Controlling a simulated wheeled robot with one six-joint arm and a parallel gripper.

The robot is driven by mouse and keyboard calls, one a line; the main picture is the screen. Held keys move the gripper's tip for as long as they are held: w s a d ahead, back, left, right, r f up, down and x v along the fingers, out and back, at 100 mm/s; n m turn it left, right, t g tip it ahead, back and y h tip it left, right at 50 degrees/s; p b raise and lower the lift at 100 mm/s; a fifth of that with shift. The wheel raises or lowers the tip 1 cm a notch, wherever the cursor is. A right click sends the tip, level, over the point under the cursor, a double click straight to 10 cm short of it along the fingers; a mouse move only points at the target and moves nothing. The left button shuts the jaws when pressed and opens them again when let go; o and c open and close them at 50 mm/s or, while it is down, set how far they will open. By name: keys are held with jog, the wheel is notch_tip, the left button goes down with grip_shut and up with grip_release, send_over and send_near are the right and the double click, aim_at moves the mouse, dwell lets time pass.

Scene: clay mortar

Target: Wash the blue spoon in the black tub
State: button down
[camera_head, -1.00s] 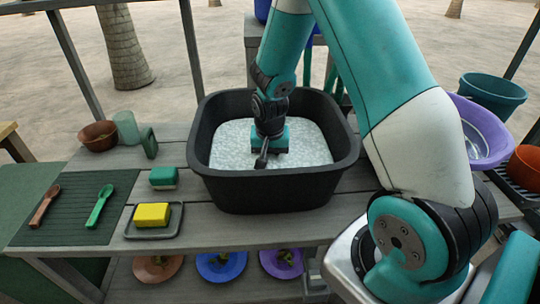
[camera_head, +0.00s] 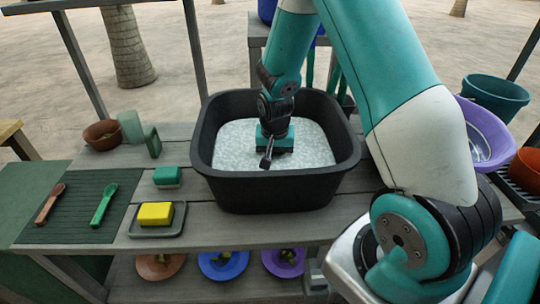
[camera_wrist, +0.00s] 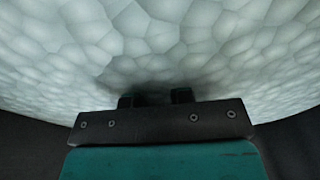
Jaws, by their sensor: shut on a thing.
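The black tub (camera_head: 275,193) stands on the grey slatted table and holds pale, bubbly suds (camera_head: 232,152). The suds also fill most of the wrist view (camera_wrist: 160,40). My gripper (camera_head: 274,150) points down inside the tub, and its teal body is right at the suds. In the wrist view its two dark fingers (camera_wrist: 155,98) run into the foam, a little apart, and their tips are hidden. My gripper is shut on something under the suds. The blue spoon does not show in any view; the foam covers whatever is between the fingers.
Left of the tub are a green-topped block (camera_head: 167,177), a yellow sponge (camera_head: 155,213) on a dark dish, and a ribbed mat (camera_head: 75,225) with a brown spoon (camera_head: 49,203) and a green spoon (camera_head: 104,205). A purple basin (camera_head: 480,135) stands at right. The tub's walls surround my gripper.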

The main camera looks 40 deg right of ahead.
jog(key=shift+s+d, duration=0.1)
jog(key=shift+d, duration=0.2)
jog(key=shift+w+a, duration=0.2)
jog(key=shift+a, duration=0.45)
jog(key=shift+w+a, duration=0.15)
jog(key=shift+a, duration=0.45)
jog(key=shift+s+d, duration=0.2)
jog(key=shift+d, duration=0.45)
jog(key=shift+s+d, duration=0.15)
jog(key=shift+d, duration=0.45)
jog(key=shift+w+a+p, duration=0.2)
jog(key=shift+a, duration=0.4)
jog(key=shift+w+a+p, duration=0.15)
jog(key=shift+a, duration=0.45)
jog(key=shift+s+d, duration=0.2)
jog(key=shift+d, duration=0.4)
notch_tip(320, 180, up, 18)
jog(key=p, duration=1.5)
jog(key=shift+f, duration=0.15)
